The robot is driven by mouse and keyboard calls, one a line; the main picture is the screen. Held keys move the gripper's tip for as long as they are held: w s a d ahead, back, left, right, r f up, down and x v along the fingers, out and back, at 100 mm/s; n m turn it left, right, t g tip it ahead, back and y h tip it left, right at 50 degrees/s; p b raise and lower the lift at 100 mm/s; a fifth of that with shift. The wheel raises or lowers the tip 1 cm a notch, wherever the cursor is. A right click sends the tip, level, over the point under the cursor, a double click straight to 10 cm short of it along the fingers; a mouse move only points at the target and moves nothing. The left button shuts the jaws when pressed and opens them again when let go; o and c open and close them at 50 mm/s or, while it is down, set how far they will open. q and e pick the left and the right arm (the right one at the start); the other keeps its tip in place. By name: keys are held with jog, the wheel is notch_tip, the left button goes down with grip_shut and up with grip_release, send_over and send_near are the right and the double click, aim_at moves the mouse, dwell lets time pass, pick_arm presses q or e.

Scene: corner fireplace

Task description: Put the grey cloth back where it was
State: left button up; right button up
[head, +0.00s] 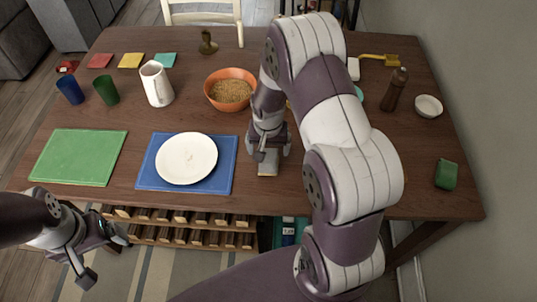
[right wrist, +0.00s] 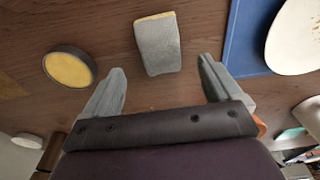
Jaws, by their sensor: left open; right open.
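The grey cloth (right wrist: 158,45) looks like a small folded block with a yellowish edge and lies on the brown table. In the head view the cloth (head: 268,168) is partly hidden under my right gripper, just right of the blue mat. My right gripper (head: 268,152) is open and points down at it. In the right wrist view the open fingers of the gripper (right wrist: 157,75) stand apart with the cloth ahead of them, between their lines. It is not held. My left gripper (head: 104,257) is open and empty, off the table's front left edge.
A white plate (head: 187,158) lies on the blue mat (head: 222,183). A round dark dish with yellow inside (right wrist: 70,68) is beside the cloth. An orange bowl (head: 226,103), white jug (head: 156,84), brown bottle (head: 394,91) and green block (head: 446,174) stand around. My right arm hides the table's middle right.

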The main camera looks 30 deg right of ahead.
aim_at(267, 165)
jog(key=s+a+r+n+p, duration=0.1)
jog(key=s+a+r+n, duration=0.5)
jog(key=s+r, duration=0.6)
jog(key=shift+s+a+r+y+p, duration=0.3)
jog(key=shift+s+a+r+p, duration=0.1)
jog(key=shift+a+r, duration=0.5)
jog(key=shift+w+d, duration=0.1)
